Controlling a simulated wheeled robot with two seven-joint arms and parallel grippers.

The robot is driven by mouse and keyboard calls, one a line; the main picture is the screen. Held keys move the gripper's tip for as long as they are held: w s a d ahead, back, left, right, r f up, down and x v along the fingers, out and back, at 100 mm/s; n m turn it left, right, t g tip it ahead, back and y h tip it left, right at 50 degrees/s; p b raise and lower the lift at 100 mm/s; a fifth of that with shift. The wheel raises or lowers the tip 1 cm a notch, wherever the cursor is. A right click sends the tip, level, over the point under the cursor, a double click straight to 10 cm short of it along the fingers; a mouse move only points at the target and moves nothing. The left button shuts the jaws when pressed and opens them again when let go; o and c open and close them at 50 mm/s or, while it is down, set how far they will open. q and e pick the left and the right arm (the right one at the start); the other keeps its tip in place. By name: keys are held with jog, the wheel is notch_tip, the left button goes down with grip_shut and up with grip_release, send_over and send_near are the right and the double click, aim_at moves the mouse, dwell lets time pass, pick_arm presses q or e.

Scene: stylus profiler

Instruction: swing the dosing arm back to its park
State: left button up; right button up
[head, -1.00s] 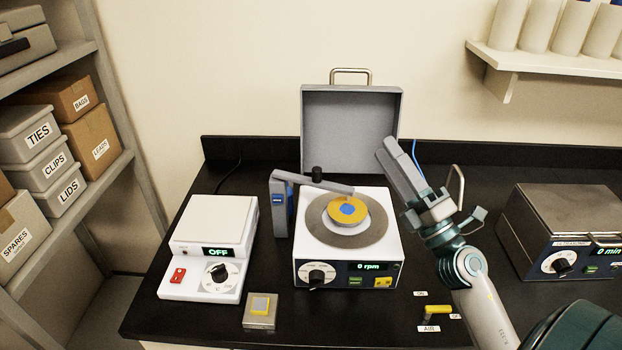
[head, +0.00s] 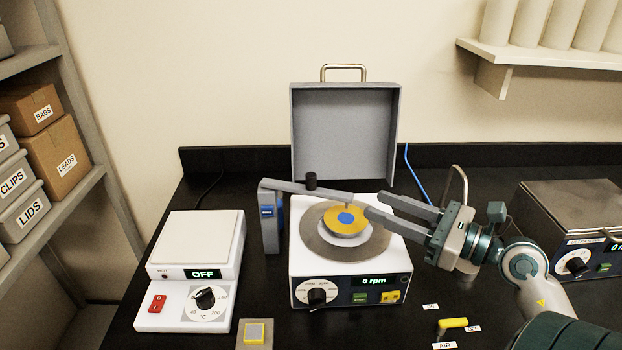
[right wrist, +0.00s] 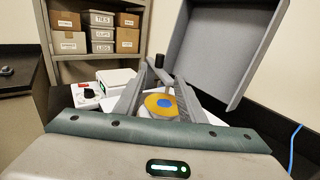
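The grey dosing arm (head: 325,194) reaches from its blue-and-grey post (head: 270,222) out over the spinner's turntable (head: 312,238). Its tip hangs over the gold disc with a blue centre (head: 358,220). A black knob (head: 311,181) stands on the arm and also shows in the right wrist view (right wrist: 159,61). My right gripper (head: 375,206) is open, with its two fingers over the turntable's right side, just right of the dosing arm's tip. In the right wrist view the disc (right wrist: 160,103) shows between the spread fingers. My left gripper is not in view.
The spinner's grey lid (head: 345,135) stands open behind. A hotplate (head: 195,245) reading OFF is at left. A metal-topped bath (head: 575,210) is at right. A yellow air valve (head: 453,323) lies at front right, and a small block (head: 255,334) at front left.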

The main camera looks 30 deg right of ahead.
aim_at(311, 188)
jog(key=p+x, duration=0.7)
jog(key=x, duration=0.9)
jog(key=shift+w+r, duration=0.15)
jog(key=shift+w, duration=0.05)
jog(key=shift+w+a, duration=0.15)
jog(key=shift+w, duration=0.3)
jog(key=shift+c, duration=0.6)
grip_shut()
